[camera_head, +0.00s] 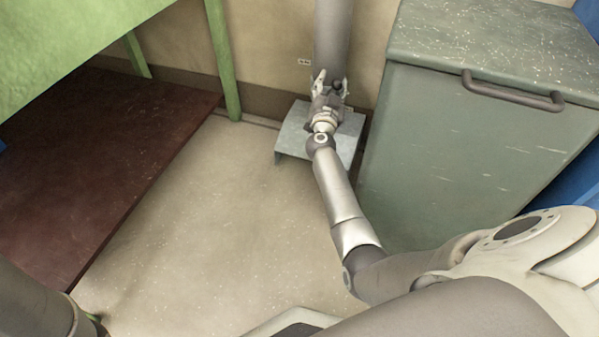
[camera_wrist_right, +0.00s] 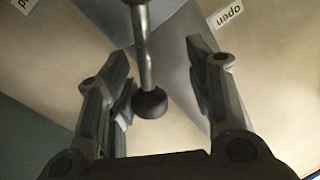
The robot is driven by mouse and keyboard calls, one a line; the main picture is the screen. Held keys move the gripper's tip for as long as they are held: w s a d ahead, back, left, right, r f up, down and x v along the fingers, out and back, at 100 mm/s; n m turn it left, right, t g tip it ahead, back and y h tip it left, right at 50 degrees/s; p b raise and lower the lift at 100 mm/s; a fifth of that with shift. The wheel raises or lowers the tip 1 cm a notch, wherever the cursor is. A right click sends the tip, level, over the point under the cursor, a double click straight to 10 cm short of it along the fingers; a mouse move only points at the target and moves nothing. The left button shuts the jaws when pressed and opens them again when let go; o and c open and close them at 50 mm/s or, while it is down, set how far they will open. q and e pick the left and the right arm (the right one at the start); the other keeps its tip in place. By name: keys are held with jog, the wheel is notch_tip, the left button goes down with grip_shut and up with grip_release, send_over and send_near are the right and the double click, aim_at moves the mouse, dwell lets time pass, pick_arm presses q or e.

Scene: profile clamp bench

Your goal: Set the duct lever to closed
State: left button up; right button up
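The duct (camera_head: 333,30) is a grey vertical pipe against the back wall. In the right wrist view, its lever (camera_wrist_right: 147,65) is a grey rod ending in a round black knob (camera_wrist_right: 150,103). My right gripper (camera_head: 328,85) is at the front of the duct. In the wrist view, its open fingers (camera_wrist_right: 157,65) stand on both sides of the lever, with gaps visible. An "open" label (camera_wrist_right: 225,13) shows at upper right there; another label (camera_wrist_right: 24,4) at upper left is cut off. I cannot tell the lever's setting. My left gripper is out of view.
A grey metal step or stand (camera_head: 293,138) is on the floor below my right gripper. A large green-grey cabinet (camera_head: 450,140) with a handle (camera_head: 510,97) stands close on the right. A green-framed structure (camera_head: 222,60) is on the left. The middle floor is clear.

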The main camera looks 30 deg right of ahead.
jog(key=shift+w+a+r+n+y, duration=0.3)
jog(key=shift+w+a+n, duration=0.2)
jog(key=shift+n, duration=0.6)
jog(key=shift+w+a+n+g, duration=0.15)
jog(key=shift+w+a+n, duration=0.1)
jog(key=shift+n, duration=0.35)
jog(key=shift+w+a+n+g, duration=0.15)
jog(key=shift+w+a+n, duration=0.1)
jog(key=shift+n, duration=0.35)
jog(key=shift+a+r, duration=0.1)
jog(key=shift+a, duration=0.05)
jog(key=s+a+f+n+g+y+p, duration=0.1)
jog(key=s+a+n+y+p, duration=0.3)
jog(key=s+a+p, duration=0.6)
jog(key=s+a+f+n+g+y+p, duration=0.1)
jog(key=s+a+f+n+y+p, duration=0.2)
jog(key=p, duration=2)
jog(key=s+a+n+y, duration=0.1)
jog(key=s+a+y, duration=0.2)
jog(key=s+a, duration=0.5)
jog(key=shift+s+a+f+g+y, duration=0.3)
jog(key=shift+s+f+g+y, duration=0.1)
jog(key=shift+s, duration=0.25)
